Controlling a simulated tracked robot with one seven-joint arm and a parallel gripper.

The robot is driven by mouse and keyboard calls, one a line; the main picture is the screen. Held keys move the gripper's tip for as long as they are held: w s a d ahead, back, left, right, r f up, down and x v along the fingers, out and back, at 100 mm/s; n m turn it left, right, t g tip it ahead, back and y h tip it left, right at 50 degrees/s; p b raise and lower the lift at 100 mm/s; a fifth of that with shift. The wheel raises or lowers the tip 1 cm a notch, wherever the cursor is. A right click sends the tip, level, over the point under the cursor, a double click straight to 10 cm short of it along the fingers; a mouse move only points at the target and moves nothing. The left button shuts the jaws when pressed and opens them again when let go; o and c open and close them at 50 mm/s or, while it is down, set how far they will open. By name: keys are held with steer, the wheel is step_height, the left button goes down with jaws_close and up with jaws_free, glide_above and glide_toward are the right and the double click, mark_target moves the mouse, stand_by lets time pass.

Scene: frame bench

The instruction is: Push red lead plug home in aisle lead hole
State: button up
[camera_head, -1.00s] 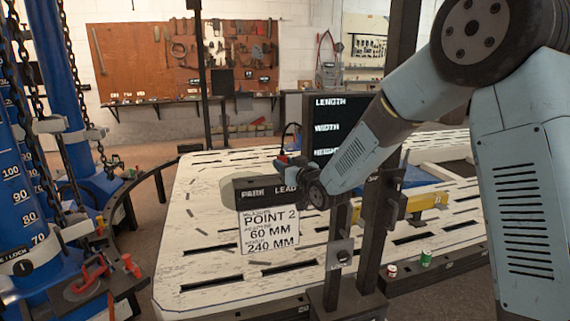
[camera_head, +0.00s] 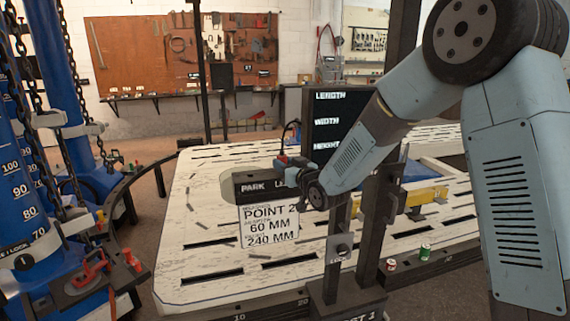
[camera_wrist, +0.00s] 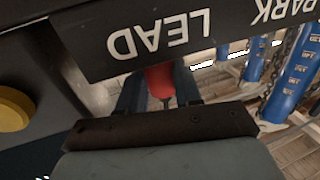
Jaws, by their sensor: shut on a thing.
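The red lead plug (camera_wrist: 160,80) is held between the two dark fingers of my gripper (camera_wrist: 157,88) in the wrist view. Its upper end meets the lower edge of the black board (camera_wrist: 90,42) lettered LEAD and PARK. The aisle lead hole and the plug's tip are hidden, so I cannot tell how deep the plug sits. In the head view my gripper (camera_head: 290,167) is at the right part of the black board (camera_head: 245,197), covering most of the word LEAD. A small red patch shows at its end.
A white POINT 2 sign (camera_head: 270,226) hangs below the board. A dark screen (camera_head: 328,120) and a dark post (camera_head: 378,220) stand close to my arm. The slotted white bench (camera_head: 205,240) is mostly clear on the left. A yellow knob (camera_wrist: 12,108) shows in the wrist view.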

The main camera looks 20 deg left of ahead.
steer(key=shift+f, duration=0.25)
steer(key=o, duration=1.1)
steer(key=shift+o, duration=0.2)
steer(key=v, duration=1.3)
steer(key=shift+s+d, duration=0.25)
steer(key=shift+d, duration=0.05)
